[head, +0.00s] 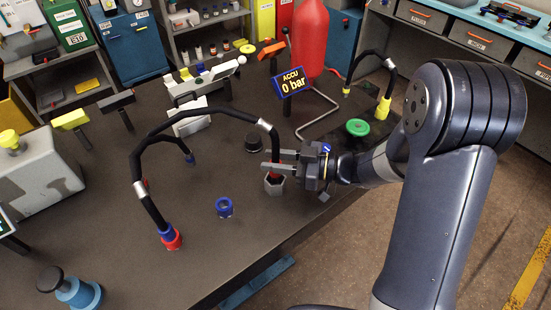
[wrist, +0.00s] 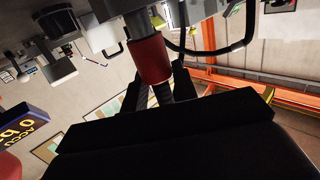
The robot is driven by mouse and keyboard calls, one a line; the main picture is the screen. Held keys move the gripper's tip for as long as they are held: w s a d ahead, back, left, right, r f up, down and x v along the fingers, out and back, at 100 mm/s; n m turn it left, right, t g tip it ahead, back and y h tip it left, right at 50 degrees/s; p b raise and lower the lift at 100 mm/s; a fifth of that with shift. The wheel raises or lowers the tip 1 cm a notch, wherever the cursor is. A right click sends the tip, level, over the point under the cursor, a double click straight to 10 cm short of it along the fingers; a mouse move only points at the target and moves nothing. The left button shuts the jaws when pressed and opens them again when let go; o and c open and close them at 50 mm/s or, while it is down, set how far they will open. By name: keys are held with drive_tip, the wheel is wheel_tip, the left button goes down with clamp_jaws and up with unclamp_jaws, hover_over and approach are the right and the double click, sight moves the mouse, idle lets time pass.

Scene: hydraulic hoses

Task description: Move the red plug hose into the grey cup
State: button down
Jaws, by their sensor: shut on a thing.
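A black hose (head: 199,117) with pale bands arches over the dark table. Its near-left end has a blue collar and stands in a red fitting (head: 172,240). Its other end comes down to my gripper (head: 270,162), which is shut on it. The red plug (wrist: 151,59) shows in the wrist view between the fingers. The grey cup (head: 275,185) is a small hexagonal socket directly under the gripper in the head view. The plug's lower end is at the cup's mouth, partly hidden by the fingers; I cannot tell how deep it sits.
A blue ring fitting (head: 224,207) stands left of the cup and a black knob (head: 254,142) behind it. The table's front middle is clear.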

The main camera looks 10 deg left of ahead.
drive_tip(key=shift+f+b, duration=0.8)
drive_tip(key=shift+f, duration=0.3)
drive_tip(key=c, duration=1)
unclamp_jaws()
drive_tip(key=shift+c, duration=0.2)
drive_tip(key=d, duration=0.7)
drive_tip(key=d+r, duration=0.1)
drive_tip(key=d, duration=0.2)
drive_tip(key=shift+d+b, duration=0.35)
drive_tip(key=shift+d, duration=0.05)
drive_tip(key=shift+a, duration=0.1)
